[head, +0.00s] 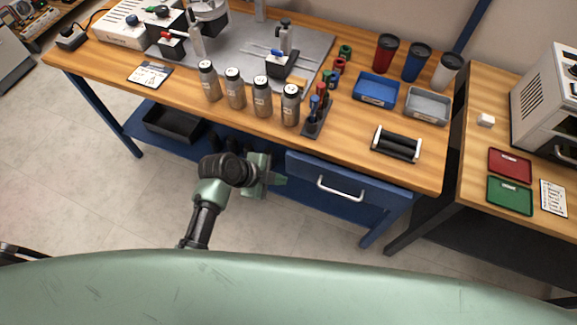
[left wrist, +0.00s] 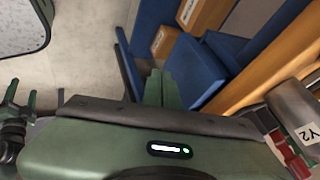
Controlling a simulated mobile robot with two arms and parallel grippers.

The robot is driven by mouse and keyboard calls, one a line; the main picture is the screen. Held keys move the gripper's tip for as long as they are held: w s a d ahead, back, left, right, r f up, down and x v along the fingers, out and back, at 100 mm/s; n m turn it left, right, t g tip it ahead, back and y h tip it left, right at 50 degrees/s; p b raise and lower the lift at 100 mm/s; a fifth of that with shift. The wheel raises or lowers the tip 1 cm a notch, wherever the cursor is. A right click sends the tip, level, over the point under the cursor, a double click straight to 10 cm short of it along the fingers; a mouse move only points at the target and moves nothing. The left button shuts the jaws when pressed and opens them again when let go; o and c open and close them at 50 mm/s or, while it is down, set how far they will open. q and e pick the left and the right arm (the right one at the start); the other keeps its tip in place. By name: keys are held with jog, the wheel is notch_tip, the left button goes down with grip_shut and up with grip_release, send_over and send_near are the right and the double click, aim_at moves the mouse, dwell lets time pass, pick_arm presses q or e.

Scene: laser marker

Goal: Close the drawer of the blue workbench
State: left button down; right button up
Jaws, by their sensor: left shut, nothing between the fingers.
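The blue workbench (head: 395,205) has a wooden top. Its blue drawer (head: 306,172) hangs under the front edge at the right, with a silver handle (head: 340,190) on its front. How far the drawer stands out is hard to tell from above. My left gripper (head: 278,181) is beside the left end of the drawer front, below the tabletop, shut and empty. In the left wrist view its closed green fingers (left wrist: 160,88) point toward blue panels (left wrist: 188,70) and brown boxes (left wrist: 165,42). Whether the fingers touch the drawer cannot be told.
Several grey bottles (head: 235,88) and a tool rack (head: 316,118) stand near the tabletop's front edge above my arm. A black roller holder (head: 397,144) sits above the drawer. A black tray (head: 173,123) lies on the lower shelf. The floor in front is clear.

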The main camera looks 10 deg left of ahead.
aim_at(294, 156)
pick_arm(q)
jog(key=w, duration=0.1)
jog(key=w+d+f, duration=0.1)
jog(key=w, duration=0.1)
jog(key=w+d+f, duration=0.1)
jog(key=shift+w+d+p, duration=0.1)
jog(key=shift+w+p, duration=0.25)
jog(key=shift+w, duration=0.05)
pick_arm(e)
jog(key=shift+w+a+r, duration=0.45)
jog(key=shift+w+a, duration=0.25)
jog(key=shift+a, duration=0.1)
jog(key=shift+d, duration=0.1)
pick_arm(q)
jog(key=shift+w+d+b, duration=0.15)
jog(key=shift+w+b, duration=0.2)
jog(key=w+b, duration=0.1)
jog(key=w+d+b, duration=0.1)
jog(key=w, duration=0.1)
jog(key=shift+w, duration=0.2)
jog(key=shift+a+r, duration=0.1)
jog(key=shift+r, duration=0.1)
pick_arm(e)
jog(key=shift+s+d+f, duration=0.15)
jog(key=shift+f, duration=0.5)
jog(key=shift+s+d+f, duration=0.15)
jog(key=shift+f, duration=0.45)
